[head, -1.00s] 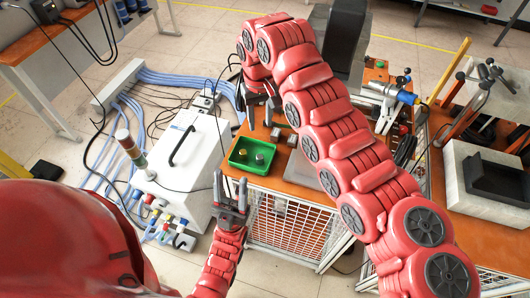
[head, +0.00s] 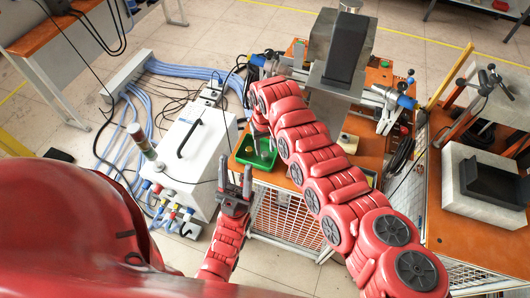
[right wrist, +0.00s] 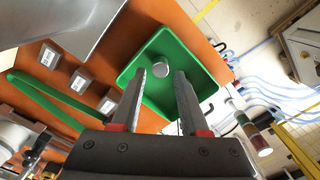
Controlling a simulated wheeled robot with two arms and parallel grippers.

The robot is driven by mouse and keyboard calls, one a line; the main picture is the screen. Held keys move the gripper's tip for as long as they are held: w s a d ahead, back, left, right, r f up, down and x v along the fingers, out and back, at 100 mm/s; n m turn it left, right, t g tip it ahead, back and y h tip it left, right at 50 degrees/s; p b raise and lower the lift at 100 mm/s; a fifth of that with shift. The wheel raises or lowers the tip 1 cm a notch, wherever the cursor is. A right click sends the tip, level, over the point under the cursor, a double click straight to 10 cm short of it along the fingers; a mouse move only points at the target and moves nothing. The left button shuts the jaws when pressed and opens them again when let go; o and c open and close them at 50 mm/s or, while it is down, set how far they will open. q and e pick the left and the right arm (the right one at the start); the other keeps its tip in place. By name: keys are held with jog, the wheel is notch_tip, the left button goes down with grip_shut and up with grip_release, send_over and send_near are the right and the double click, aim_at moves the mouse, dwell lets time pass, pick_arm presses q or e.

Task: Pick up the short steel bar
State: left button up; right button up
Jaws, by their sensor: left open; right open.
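A short steel bar (right wrist: 160,69), a small grey cylinder, is in the green tray (right wrist: 204,92) in the right wrist view. My right gripper (right wrist: 160,86) is open and empty; its two fingers point toward the bar, one on each side of it in the picture. Whether they are level with it cannot be told. In the head view the right gripper (head: 260,141) is over the green tray (head: 250,162), and the arm partly covers the tray. My left gripper (head: 236,174) is open and empty, below and left of the tray in the picture.
Several small labelled metal blocks, one of them a grey block (right wrist: 80,80), lie on the orange table (right wrist: 190,27) beside the tray. A large grey metal piece (right wrist: 80,18) is close at the upper left. A white box (head: 190,160) stands left of the table.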

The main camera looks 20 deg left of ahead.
aim_at(265, 156)
jog(key=shift+f, duration=1.4)
grip_shut()
